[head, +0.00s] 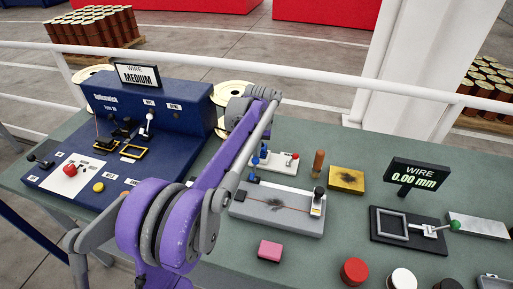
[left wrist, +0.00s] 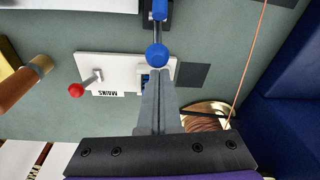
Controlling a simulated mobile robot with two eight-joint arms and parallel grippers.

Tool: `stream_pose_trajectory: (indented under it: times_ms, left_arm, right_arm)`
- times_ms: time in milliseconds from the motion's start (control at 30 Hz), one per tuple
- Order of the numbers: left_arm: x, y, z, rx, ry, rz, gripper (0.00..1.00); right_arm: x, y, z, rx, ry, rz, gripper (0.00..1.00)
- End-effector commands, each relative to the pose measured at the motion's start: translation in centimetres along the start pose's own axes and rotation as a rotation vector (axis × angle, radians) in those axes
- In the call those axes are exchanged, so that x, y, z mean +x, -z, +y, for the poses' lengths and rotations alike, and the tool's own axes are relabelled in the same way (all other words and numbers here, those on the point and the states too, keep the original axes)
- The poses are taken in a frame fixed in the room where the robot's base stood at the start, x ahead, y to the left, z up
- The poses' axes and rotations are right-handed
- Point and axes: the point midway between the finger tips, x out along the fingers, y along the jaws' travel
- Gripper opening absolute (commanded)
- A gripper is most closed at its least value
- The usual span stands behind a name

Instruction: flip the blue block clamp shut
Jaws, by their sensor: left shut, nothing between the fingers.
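The blue clamp shows in the left wrist view as a blue block (left wrist: 159,10) on a dark base at the top edge, with a grey lever running down to a blue ball knob (left wrist: 157,54). In the head view the small blue clamp (head: 254,162) is partly covered by my left arm. My left gripper (left wrist: 157,78) is shut and empty. Its fingertips appear just below the ball knob in the wrist view; I cannot tell whether they touch it. In the head view its fingers are hidden behind the arm. My right gripper is not in view.
A white MAINS board (left wrist: 115,72) with a red-knobbed switch (left wrist: 76,90) lies close by. A wooden handle (head: 318,163) stands beside a yellow pad (head: 346,180). A blue winding machine (head: 165,108) is at left, and a copper wire (left wrist: 250,60) runs near the gripper.

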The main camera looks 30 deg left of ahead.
Motion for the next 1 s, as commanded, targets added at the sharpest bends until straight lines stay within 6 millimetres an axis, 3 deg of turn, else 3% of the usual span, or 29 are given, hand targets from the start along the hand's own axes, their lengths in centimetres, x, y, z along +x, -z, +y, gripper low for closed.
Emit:
stream_pose_trajectory:
  times_ms: [1000]
  left_arm:
    - [-0.8,-1.1,-0.3,-0.008,-0.023,0.126,0.0]
  right_arm:
    - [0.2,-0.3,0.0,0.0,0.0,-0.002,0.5]
